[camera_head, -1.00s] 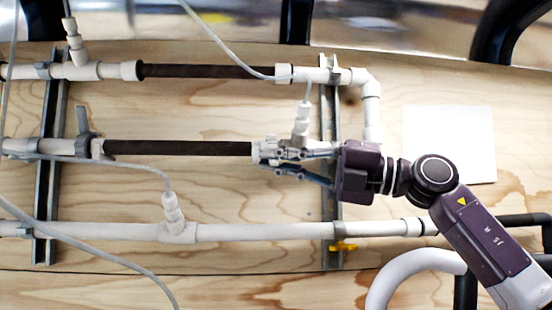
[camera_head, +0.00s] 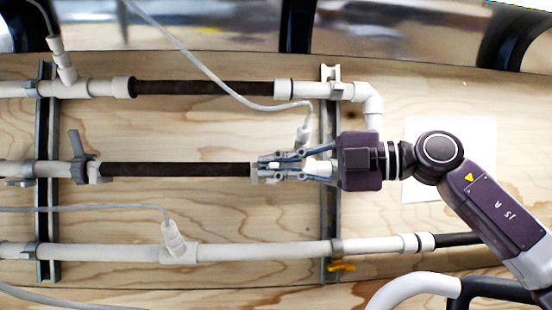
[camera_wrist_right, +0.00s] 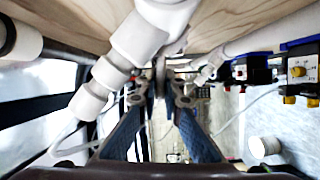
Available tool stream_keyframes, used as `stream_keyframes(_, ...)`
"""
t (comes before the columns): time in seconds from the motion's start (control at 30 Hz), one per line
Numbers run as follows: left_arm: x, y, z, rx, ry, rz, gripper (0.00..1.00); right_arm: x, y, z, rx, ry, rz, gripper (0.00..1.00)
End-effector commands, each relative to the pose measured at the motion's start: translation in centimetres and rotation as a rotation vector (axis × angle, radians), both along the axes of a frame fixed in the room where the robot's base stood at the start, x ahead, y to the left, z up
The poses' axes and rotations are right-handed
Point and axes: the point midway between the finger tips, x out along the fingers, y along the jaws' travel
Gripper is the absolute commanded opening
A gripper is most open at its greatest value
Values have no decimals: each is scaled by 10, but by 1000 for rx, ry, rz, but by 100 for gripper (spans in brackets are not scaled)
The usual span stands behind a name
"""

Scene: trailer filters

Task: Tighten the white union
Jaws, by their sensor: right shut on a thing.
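The white union (camera_head: 256,178) is at the right end of the dark filter (camera_head: 178,169) in the middle pipe row. My right gripper (camera_head: 270,168) reaches in from the right along this row. Its fingers are closed around the white union, one above and one below it in the head view, and cover much of it. In the right wrist view the two blue-sided fingers of my right gripper (camera_wrist_right: 165,88) come together at the pipe; the grip point is partly hidden. My left gripper is not in view.
An upper row with another dark filter (camera_head: 204,87) and a lower white pipe (camera_head: 262,247) run alongside. Metal rails (camera_head: 47,225) cross the wooden board (camera_head: 225,215). A thin hose (camera_head: 185,52) drops to a fitting (camera_head: 303,133) just above my fingers. A yellow valve handle (camera_head: 342,266) is below.

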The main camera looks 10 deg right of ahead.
Motion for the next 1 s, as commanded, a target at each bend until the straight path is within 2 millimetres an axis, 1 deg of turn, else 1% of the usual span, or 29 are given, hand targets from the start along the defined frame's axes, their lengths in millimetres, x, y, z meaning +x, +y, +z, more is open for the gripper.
stream_keyframes(0.03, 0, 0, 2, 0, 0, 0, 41, 0, 0, 3, 4, 4, 1, 0)
stream_keyframes(0.43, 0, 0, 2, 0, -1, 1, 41, 0, 0, 3, 3, 11, 1, 0)
stream_keyframes(0.47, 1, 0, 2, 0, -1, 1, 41, 0, 0, 3, 3, 11, 1, 8)
stream_keyframes(0.5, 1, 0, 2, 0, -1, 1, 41, 0, 0, 3, 3, 11, 1, 12)
stream_keyframes(0.6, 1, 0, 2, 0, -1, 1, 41, 0, 0, 2, 3, 11, 1, 23)
stream_keyframes(0.63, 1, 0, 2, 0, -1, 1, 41, 0, 0, 2, 2, 11, 1, 25)
stream_keyframes(0.87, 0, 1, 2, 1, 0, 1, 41, 0, 0, 1, 1, 11, 0, 25)
stream_keyframes(1.0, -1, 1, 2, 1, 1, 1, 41, -2, -7, 2, 3, 12, -1, 25)
